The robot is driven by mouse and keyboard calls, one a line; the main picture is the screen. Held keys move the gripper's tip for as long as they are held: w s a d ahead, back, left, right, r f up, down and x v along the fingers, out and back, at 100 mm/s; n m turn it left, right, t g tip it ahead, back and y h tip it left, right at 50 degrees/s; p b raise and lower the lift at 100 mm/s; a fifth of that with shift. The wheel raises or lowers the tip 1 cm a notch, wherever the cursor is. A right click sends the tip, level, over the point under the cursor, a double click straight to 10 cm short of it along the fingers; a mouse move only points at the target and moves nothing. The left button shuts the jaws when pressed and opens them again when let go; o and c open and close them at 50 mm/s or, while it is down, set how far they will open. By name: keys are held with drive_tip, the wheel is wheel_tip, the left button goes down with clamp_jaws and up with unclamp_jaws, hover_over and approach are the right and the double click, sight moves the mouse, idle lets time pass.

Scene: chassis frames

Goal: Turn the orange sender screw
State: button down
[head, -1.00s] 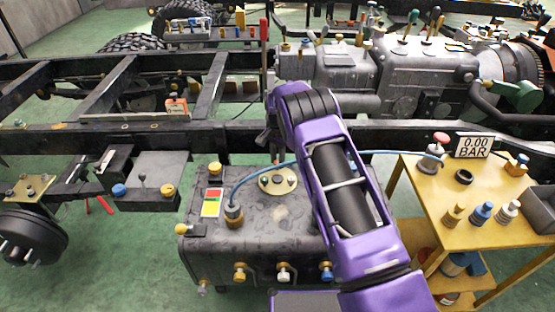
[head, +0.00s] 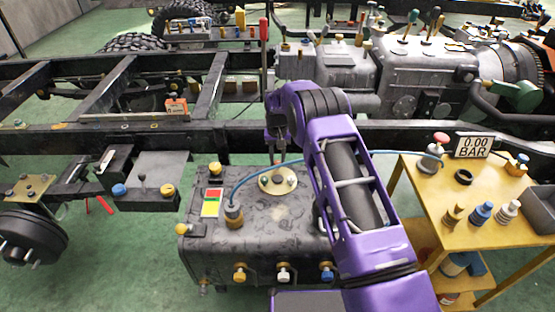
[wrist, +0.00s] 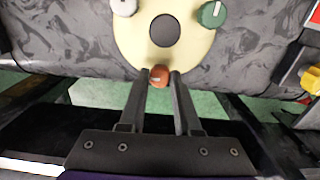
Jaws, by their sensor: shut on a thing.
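The orange sender screw (wrist: 159,75) sits at the edge of the pale round sender plate (wrist: 188,50) on the dark tank. My gripper (wrist: 161,80) has its two fingers on either side of the screw head and is shut on it. A light slot mark shows on the screw. A green screw (wrist: 213,14) and a whitish screw (wrist: 124,7) sit elsewhere on the plate. In the head view my gripper (head: 278,158) points down at the far edge of the plate (head: 265,181), where the orange screw is too small to make out.
A dark frame rail (head: 400,138) runs just behind. A yellow bench (head: 420,190) with a pressure display (head: 473,146) stands at right.

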sight(277, 162)
drive_tip(key=shift+n, duration=0.3)
idle(0.4)
drive_tip(key=c, duration=0.6)
unclamp_jaws()
drive_tip(key=shift+r, duration=0.1)
wheel_tip(277, 162, up, 17)
drive_tip(key=p, duration=0.2)
